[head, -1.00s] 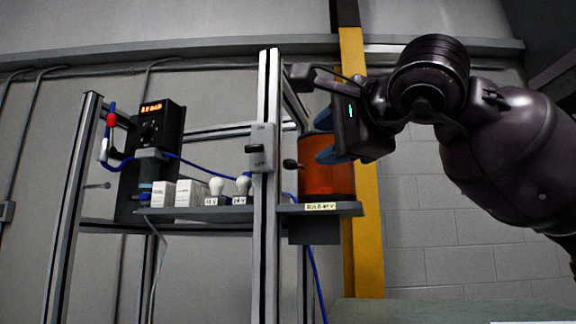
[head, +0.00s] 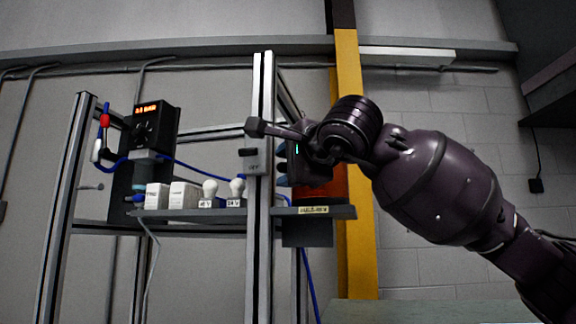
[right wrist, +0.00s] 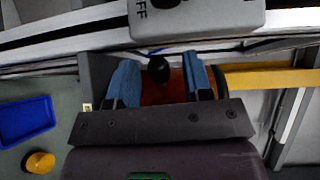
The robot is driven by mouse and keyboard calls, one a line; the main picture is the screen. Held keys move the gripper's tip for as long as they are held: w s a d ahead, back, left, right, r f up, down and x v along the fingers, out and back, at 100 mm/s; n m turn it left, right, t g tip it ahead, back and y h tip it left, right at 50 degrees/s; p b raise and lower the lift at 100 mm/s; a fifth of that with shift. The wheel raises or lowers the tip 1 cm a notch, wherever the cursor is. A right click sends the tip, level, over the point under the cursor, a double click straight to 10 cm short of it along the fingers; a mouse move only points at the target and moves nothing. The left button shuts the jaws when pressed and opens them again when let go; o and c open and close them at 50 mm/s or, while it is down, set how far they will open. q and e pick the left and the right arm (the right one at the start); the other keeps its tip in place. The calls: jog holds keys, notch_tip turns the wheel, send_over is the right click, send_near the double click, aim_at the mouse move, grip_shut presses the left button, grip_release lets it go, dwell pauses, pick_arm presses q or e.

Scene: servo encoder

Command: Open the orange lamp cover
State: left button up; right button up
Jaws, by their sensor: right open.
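The orange lamp cover (head: 327,190) stands on the right end of the shelf, mostly hidden behind my right gripper and wrist in the head view. My right gripper (head: 283,174) is at the cover's left side, its blue fingers partly hidden by the frame post. In the right wrist view, my right gripper (right wrist: 160,76) is open, with a blue finger on each side of the cover's dark knob (right wrist: 158,68). The reddish-orange cover (right wrist: 170,93) shows behind the knob. I cannot tell whether the fingers touch it. My left gripper is not in view.
A grey switch box (head: 254,157) on the metal post is close to my right gripper. Two white bulbs (head: 237,187) and white boxes (head: 184,195) sit left on the shelf. A yellow post (head: 350,130) stands behind. The right wrist view shows a blue tray (right wrist: 24,120) lower left.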

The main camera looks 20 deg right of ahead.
jog(key=shift+w, duration=0.1)
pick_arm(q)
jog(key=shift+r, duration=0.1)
pick_arm(e)
grip_shut()
dwell(0.3)
